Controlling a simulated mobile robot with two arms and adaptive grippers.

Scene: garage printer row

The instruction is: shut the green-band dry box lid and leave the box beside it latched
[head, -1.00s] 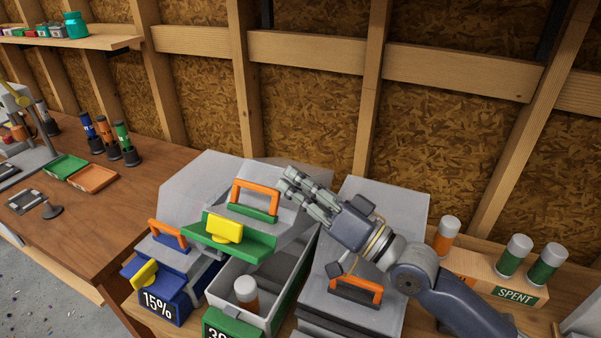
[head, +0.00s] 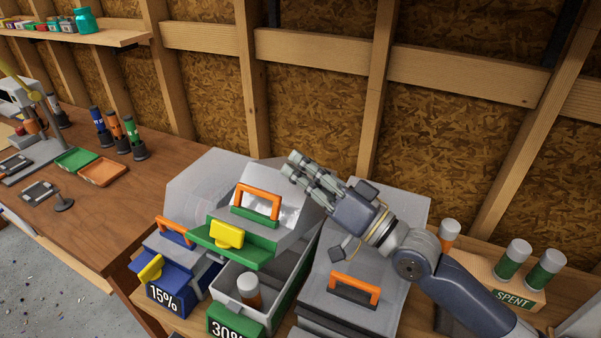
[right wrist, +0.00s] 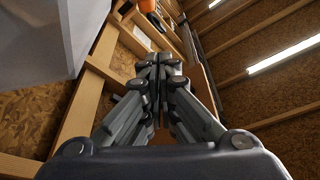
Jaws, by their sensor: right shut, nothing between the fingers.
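The green-band dry box (head: 285,308), labelled 30%, stands open. Its grey lid, with green front band (head: 238,252), yellow latch (head: 227,233) and orange handle (head: 259,200), is raised at a tilt over the box. An orange-and-white cylinder (head: 249,290) shows inside. The blue-band box beside it (head: 166,290), labelled 15%, has its lid down and its yellow latch (head: 150,269) against the front; I cannot tell if it is fastened. My right gripper (head: 292,166) is shut and empty, above and behind the green lid's handle; it also shows in the right wrist view (right wrist: 159,62). My left gripper is not in view.
A grey box with an orange handle (head: 355,286) stands right of the green box, under my right arm. A wooden SPENT rack (head: 487,272) with cylinders stands further right. The stud wall (head: 318,85) is close behind. A brown table (head: 75,225) is at left.

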